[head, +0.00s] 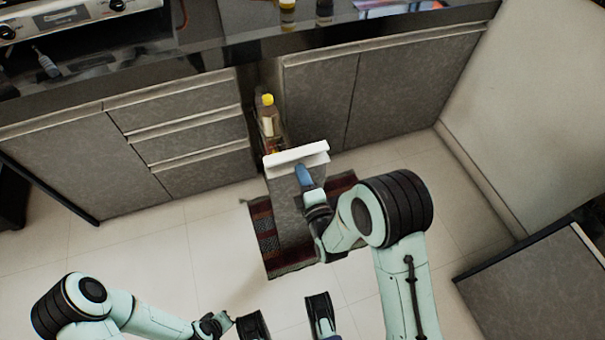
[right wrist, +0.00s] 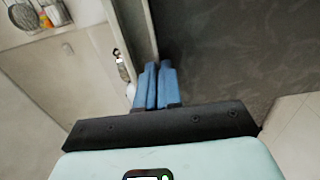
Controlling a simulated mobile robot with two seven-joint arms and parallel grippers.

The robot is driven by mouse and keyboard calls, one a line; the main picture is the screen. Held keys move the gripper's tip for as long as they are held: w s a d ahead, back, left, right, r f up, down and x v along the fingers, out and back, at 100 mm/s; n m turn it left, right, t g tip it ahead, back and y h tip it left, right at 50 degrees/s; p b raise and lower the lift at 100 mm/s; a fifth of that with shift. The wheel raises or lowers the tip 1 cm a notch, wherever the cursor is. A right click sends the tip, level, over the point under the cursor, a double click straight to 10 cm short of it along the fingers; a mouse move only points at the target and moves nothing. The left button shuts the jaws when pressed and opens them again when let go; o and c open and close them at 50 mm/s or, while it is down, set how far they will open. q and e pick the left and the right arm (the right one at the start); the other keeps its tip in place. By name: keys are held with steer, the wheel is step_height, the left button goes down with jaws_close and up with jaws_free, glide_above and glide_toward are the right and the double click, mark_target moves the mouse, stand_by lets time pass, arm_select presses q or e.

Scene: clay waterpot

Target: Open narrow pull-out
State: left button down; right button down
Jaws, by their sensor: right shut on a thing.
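The narrow pull-out (head: 287,205) stands out from the row of grey cabinets, with a gap behind its front. Its pale handle strip (head: 284,158) runs along the top of the dark grey front. A yellow-capped bottle (head: 269,122) stands in the pull-out behind the front. My right gripper (head: 304,176) is shut on the handle strip. In the right wrist view its blue fingers (right wrist: 154,84) are close together at the edge of the pull-out. My left gripper (head: 232,322) is low in the head view, away from the pull-out; its jaw state is unclear.
Several drawers (head: 190,135) lie left of the pull-out and cabinet doors (head: 370,90) lie right. A patterned rug (head: 264,235) is on the floor under the pull-out. A grey cabinet (head: 540,285) stands at the lower right. The floor at left is clear.

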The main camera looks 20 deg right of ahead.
arm_select(q)
steer(key=shift+s, duration=0.1)
arm_select(e)
steer(key=shift+s, duration=0.2)
steer(key=c, duration=1.3)
jaws_free()
arm_select(q)
steer(key=shift+s, duration=0.15)
